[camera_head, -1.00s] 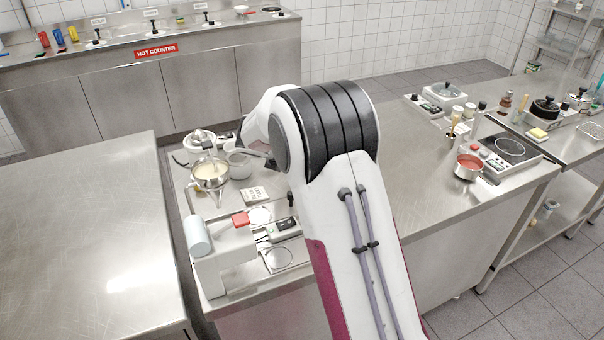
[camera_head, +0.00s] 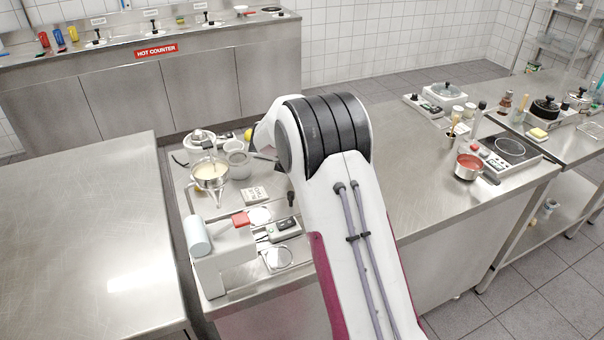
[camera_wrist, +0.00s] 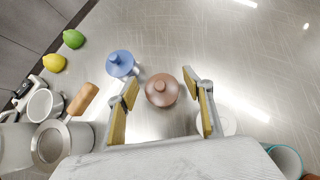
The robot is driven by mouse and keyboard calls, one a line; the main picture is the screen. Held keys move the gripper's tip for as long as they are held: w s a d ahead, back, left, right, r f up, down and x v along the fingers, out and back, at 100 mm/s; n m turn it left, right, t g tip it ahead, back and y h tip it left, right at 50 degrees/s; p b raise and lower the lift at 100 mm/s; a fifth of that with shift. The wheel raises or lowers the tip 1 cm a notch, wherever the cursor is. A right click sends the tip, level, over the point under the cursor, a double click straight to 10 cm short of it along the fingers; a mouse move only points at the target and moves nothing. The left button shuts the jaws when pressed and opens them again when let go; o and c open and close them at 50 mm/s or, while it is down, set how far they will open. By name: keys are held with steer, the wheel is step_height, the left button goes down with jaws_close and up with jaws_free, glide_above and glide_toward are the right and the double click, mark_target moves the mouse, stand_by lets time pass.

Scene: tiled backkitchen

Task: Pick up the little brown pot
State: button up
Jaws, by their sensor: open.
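The little brown pot (camera_wrist: 162,90) shows in the wrist view on the steel worktop, with a round lid and a knob on top. My gripper (camera_wrist: 160,84) is open, its two yellow-padded fingers to the left and right of the pot in the picture. A gap shows between the pot and each finger. Whether the fingers are down at the pot's height I cannot tell. In the head view my arm hides the pot and my gripper.
A blue pot (camera_wrist: 121,64) stands close beside the left finger. A whitish round thing (camera_wrist: 222,121) lies by the right finger. The worktop above the brown pot is clear.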

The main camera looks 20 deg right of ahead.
steer(key=shift+c, duration=0.2)
jaws_close()
steer(key=shift+r, duration=0.1)
steer(key=shift+r, duration=3.45)
steer(key=s, duration=1.8)
